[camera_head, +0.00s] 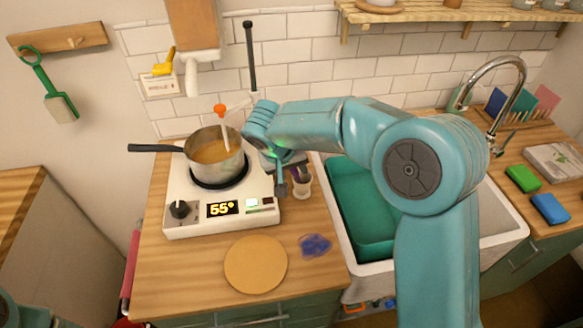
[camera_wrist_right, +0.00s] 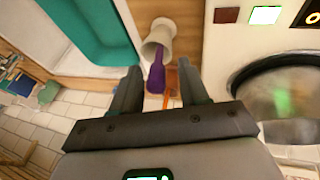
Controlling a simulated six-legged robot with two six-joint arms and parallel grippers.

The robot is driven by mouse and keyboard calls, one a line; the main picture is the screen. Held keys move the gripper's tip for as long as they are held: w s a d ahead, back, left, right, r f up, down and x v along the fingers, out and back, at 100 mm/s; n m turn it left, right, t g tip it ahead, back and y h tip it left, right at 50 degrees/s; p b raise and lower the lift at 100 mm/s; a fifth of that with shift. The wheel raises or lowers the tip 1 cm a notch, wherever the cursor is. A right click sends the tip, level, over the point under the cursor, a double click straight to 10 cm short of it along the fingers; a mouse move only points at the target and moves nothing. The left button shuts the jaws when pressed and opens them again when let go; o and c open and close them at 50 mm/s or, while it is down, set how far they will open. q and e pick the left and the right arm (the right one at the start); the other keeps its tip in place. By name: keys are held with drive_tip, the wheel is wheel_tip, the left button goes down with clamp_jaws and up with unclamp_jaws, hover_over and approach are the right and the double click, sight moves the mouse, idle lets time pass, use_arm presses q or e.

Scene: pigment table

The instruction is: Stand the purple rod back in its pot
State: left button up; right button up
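The purple rod (camera_wrist_right: 156,78) shows in the right wrist view between my right gripper's fingers, with one end at the mouth of its pale pot (camera_wrist_right: 158,38). In the head view the pot (camera_head: 303,187) stands upright on the counter between the hot plate and the sink. Only a little of the purple rod (camera_head: 295,172) shows there, at the pot's mouth beside my gripper. My right gripper (camera_head: 283,187) is close to the pot on its left. Its fingers are wide apart, with gaps on both sides of the rod. My left gripper is out of view.
A hot plate (camera_head: 212,228) bears a saucepan (camera_head: 228,166) with an orange-topped stick (camera_head: 222,122) in it. A round wooden board (camera_head: 256,264) and a purple-blue patch (camera_head: 315,245) lie in front. The sink (camera_head: 503,235) is on the right, with a teal basin (camera_head: 352,205).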

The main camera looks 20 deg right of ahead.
drive_tip(key=shift+w+a+r+p, duration=0.1)
drive_tip(key=shift+w+r+p, duration=0.1)
drive_tip(key=shift+p, duration=0.1)
drive_tip(key=shift+a+r, duration=0.1)
drive_tip(key=shift+r, duration=0.2)
drive_tip(key=b+v, duration=0.1)
drive_tip(key=v, duration=1)
drive_tip(key=shift+s+r, duration=0.15)
drive_tip(key=shift+s, duration=0.15)
drive_tip(key=shift+a, duration=0.1)
